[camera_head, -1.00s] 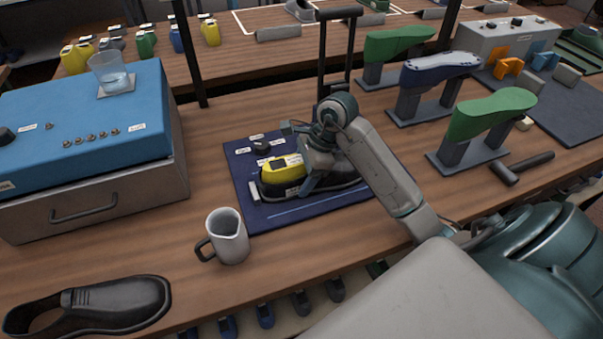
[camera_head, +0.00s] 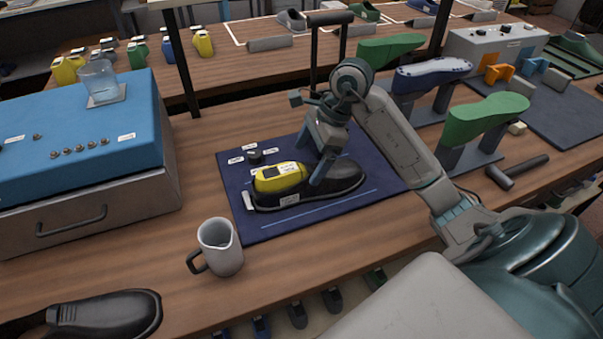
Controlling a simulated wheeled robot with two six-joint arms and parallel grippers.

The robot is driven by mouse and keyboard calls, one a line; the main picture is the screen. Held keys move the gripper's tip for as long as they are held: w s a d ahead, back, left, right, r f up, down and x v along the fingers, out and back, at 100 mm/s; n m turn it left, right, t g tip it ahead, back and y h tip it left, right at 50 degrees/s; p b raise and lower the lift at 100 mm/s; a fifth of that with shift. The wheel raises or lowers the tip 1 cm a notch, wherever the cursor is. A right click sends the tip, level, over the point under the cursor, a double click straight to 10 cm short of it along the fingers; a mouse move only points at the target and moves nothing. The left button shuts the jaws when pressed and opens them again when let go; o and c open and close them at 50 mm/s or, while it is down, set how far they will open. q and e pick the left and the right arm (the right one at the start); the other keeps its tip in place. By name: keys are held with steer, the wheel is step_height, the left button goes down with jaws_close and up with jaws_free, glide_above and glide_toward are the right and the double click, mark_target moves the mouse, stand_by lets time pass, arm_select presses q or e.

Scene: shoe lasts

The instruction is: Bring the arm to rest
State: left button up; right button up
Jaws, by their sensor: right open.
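My right arm comes in from the right, and its right gripper (camera_head: 318,181) hangs above the dark blue mat (camera_head: 245,222). The gripper is open and empty, over or just behind a black shoe (camera_head: 344,180) that lies on the mat. One finger overlaps the shoe in the picture; I cannot tell whether they touch. A yellow shoe last (camera_head: 281,178) with a dark patch sits at the shoe's left end, left of the gripper. My left gripper is not in view.
A grey jug (camera_head: 219,247) stands in front of the mat, with another black shoe (camera_head: 105,314) at front left. A blue-topped drawer box (camera_head: 84,191) stands left. Green lasts on stands (camera_head: 485,119) and a hammer (camera_head: 515,170) are at right. A black upright frame (camera_head: 313,62) stands behind the arm.

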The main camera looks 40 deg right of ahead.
steer(key=shift+v, duration=1)
